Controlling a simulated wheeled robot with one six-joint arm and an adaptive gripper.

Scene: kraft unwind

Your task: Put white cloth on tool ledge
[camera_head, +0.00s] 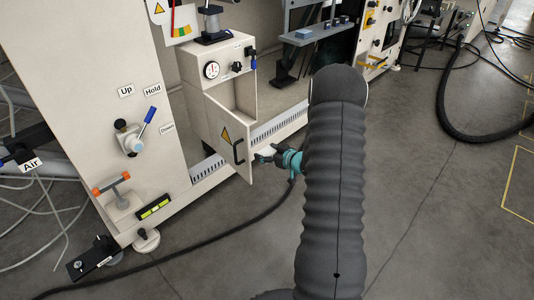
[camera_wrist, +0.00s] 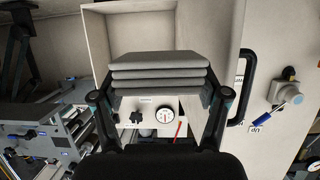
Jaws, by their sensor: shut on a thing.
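The white cloth (camera_wrist: 160,77) is a folded stack of several layers, looking light grey in the wrist view. My gripper (camera_wrist: 160,97) is shut on it, with one finger at each side. In the head view the cloth (camera_head: 265,153) shows as a small pale shape at the tip of my gripper (camera_head: 272,156), just right of the open cabinet door. A grey ledge (camera_head: 322,34), which looks like the tool ledge, juts from the machine at the top, with a blue block on it. It is well apart from the cloth.
The cabinet (camera_head: 237,92) has an open compartment, and its door (camera_head: 229,140) with a black handle stands out near my gripper. A gauge (camera_head: 211,70) sits above. A black hose (camera_head: 225,232) crosses the floor.

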